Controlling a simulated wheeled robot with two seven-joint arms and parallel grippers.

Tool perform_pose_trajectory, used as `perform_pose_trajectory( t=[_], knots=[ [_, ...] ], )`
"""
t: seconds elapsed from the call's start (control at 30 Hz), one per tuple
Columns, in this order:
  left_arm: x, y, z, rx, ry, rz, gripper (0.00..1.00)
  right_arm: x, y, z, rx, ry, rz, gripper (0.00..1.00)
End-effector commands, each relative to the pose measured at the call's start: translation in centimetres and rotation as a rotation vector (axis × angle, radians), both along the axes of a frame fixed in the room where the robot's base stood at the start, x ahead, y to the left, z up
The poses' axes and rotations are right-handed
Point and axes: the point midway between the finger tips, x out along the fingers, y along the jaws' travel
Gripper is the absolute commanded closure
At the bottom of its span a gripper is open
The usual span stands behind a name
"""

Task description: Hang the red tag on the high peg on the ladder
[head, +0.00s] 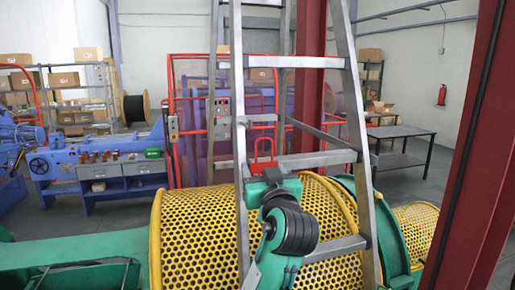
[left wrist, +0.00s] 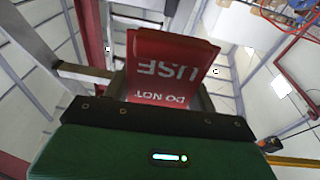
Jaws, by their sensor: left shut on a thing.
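The red tag (head: 263,168) stands up from my left gripper (head: 268,178) in the head view, in front of the ladder (head: 300,161). My left gripper is shut on the tag's lower part. In the left wrist view the tag (left wrist: 170,65) shows upside-down white letters, "DO NOT" and "USE", above the dark jaws (left wrist: 155,112). A small light fitting (head: 241,120) shows on the ladder's left rail, above the tag and to its left; I cannot tell for sure that it is the high peg. The tag appears apart from it. My right gripper is not in view.
A yellow perforated drum (head: 195,235) lies behind and below the ladder. A red post (head: 470,150) rises at the right. Red railings (head: 190,125), a blue bench (head: 110,165) and a dark table (head: 400,135) stand farther back.

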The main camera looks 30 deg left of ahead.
Motion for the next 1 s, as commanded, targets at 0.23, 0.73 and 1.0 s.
perform_pose_trajectory(
  t=[0.23, 0.73, 1.0],
  knots=[
    [-0.9, 0.6, 4.2, 0.018, -0.008, 0.052, 0.64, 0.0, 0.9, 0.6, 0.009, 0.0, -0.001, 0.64],
    [0.4, 2.4, 4.1, 0.019, -0.005, 0.056, 0.64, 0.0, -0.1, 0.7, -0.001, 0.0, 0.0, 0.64],
    [1.5, 3.6, 3.9, 0.02, -0.006, 0.055, 0.64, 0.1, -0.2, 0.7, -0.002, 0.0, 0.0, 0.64]
  ],
)
